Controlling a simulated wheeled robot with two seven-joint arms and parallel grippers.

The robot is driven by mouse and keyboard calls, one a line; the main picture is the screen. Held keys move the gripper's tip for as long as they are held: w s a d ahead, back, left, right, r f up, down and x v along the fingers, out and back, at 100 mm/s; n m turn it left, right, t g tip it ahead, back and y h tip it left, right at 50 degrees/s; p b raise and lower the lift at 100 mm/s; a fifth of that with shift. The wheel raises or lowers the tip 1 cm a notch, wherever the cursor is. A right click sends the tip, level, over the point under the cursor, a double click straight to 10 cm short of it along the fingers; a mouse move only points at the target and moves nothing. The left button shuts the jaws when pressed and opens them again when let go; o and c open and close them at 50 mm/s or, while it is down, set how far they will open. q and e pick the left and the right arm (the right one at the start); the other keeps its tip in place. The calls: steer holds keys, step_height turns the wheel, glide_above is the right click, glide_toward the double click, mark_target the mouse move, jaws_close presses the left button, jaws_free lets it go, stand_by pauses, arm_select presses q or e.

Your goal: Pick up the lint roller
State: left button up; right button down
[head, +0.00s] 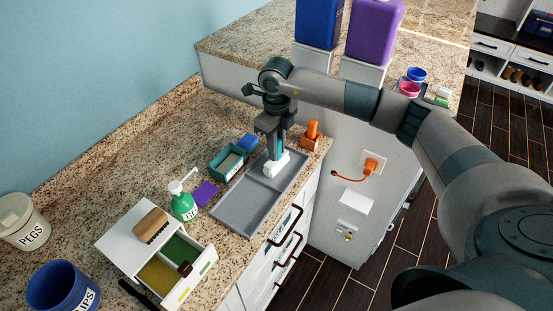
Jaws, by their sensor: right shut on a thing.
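The lint roller (276,165), with a white head and a teal part above it, is at the far end of the grey tray (238,212). My right gripper (277,153) points down and is shut on its upper part. The fingers hide some of the roller. I cannot tell whether its white head touches the tray. My left gripper is not in view.
A teal box (225,164), a blue item (247,141) and a purple cloth (206,194) lie left of the tray. An orange-handled item in a holder (310,142) stands right. A green soap bottle (184,205) and white drawer unit (130,240) are nearer.

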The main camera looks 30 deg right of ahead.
mark_target(280, 141)
steer(key=shift+r, duration=0.1)
steer(key=shift+r+b, duration=0.45)
steer(key=shift+b, duration=0.15)
steer(key=r, duration=0.1)
steer(key=r+b, duration=0.2)
steer(key=shift+s+d, duration=0.3)
steer(key=shift+s, duration=0.1)
steer(key=s+d+r+b, duration=0.4)
steer(key=s+r, duration=0.3)
steer(key=s, duration=0.2)
steer(key=shift+d+b, duration=0.4)
steer(key=shift+d, duration=0.35)
